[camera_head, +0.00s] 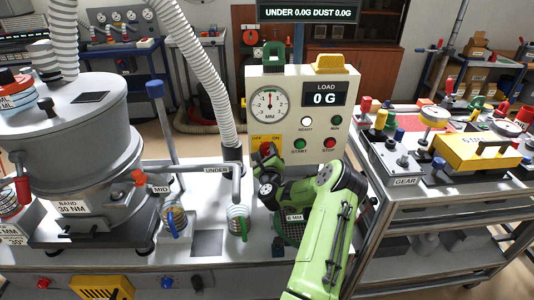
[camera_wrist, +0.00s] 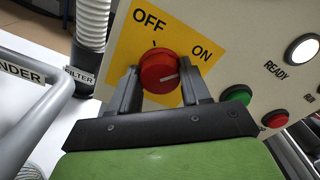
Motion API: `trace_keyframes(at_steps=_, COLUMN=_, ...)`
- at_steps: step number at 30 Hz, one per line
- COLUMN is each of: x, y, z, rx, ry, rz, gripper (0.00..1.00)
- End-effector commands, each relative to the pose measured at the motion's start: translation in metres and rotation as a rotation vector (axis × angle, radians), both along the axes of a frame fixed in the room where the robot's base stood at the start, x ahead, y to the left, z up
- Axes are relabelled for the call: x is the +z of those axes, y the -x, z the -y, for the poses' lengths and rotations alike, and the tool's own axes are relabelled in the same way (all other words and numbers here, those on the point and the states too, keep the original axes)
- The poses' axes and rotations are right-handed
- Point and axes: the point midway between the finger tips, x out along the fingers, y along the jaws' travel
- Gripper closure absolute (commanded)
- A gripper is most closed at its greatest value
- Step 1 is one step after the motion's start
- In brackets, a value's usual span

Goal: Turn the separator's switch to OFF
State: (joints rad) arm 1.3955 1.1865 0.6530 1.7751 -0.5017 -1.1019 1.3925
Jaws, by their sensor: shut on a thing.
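The separator's red switch knob (camera_wrist: 158,70) sits on a yellow plate (camera_wrist: 122,48) marked OFF at the left and ON at the right. Its white mark points right, towards the ON side. My gripper (camera_wrist: 160,84) has a dark finger on each side of the knob and is shut on it. In the head view the yellow plate (camera_head: 258,138) is at the lower left of the white control panel (camera_head: 315,100), and my gripper (camera_head: 267,154) reaches it from below, largely covering the knob.
Green START (camera_head: 299,144) and red STOP (camera_head: 330,143) buttons lie just right of the switch. A pale ribbed hose (camera_head: 205,65) and the grey UNDER pipe (camera_head: 236,182) stand at its left. The separator drum (camera_head: 75,120) is far left, a loaded cart (camera_head: 420,185) right.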

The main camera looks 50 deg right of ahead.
Motion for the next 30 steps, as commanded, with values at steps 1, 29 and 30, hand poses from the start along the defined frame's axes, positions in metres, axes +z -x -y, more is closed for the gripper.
trace_keyframes(at_steps=1, x=0.0001, y=0.0000, z=-0.0001, rx=0.000, ry=0.003, rz=-0.004, gripper=0.84)
trace_keyframes(at_steps=29, x=-0.0022, y=-0.0012, z=-0.0014, rx=0.003, ry=0.461, rz=-0.526, gripper=0.84)
trace_keyframes(at_steps=30, x=-0.0022, y=-0.0011, z=-0.0014, rx=0.003, ry=0.486, rz=-0.555, gripper=0.84)
